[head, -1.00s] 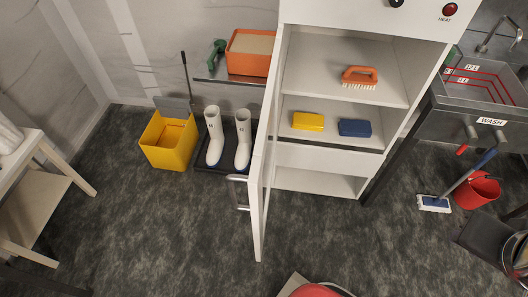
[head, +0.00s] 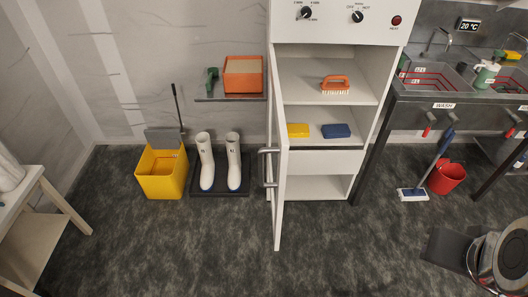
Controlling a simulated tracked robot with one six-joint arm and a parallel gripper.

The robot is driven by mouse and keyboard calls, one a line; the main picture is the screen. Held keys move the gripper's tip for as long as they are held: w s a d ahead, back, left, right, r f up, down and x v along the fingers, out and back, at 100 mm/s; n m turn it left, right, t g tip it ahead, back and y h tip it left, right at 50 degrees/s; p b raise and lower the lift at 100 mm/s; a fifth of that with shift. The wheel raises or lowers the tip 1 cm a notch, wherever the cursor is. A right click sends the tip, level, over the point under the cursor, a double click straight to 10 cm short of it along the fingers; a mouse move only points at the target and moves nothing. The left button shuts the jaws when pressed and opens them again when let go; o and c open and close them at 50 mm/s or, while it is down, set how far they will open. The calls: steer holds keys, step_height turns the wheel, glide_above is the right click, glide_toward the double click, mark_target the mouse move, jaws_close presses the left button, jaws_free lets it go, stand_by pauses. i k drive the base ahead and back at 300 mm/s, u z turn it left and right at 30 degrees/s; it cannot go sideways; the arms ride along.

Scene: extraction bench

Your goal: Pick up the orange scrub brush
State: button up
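The orange scrub brush (head: 336,84) lies on the upper shelf (head: 305,92) of the open white cabinet (head: 368,110). Its orange handle is on top and its pale bristles face down. The cabinet door (head: 277,190) stands swung open towards me on the left side of the opening. My gripper is not in view.
A yellow sponge (head: 298,130) and a blue sponge (head: 336,131) lie on the shelf below. White boots (head: 206,165) on a dark tray and a yellow bucket (head: 162,175) stand left. A red bucket (head: 446,178), floor brush (head: 412,194) and metal pot (head: 505,260) stand right. The middle floor is clear.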

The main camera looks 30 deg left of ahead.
mark_target(327, 87)
steer(key=u, duration=0.05)
steer(key=k, duration=1)
steer(key=u, duration=0.9)
steer(key=i, duration=1.5)
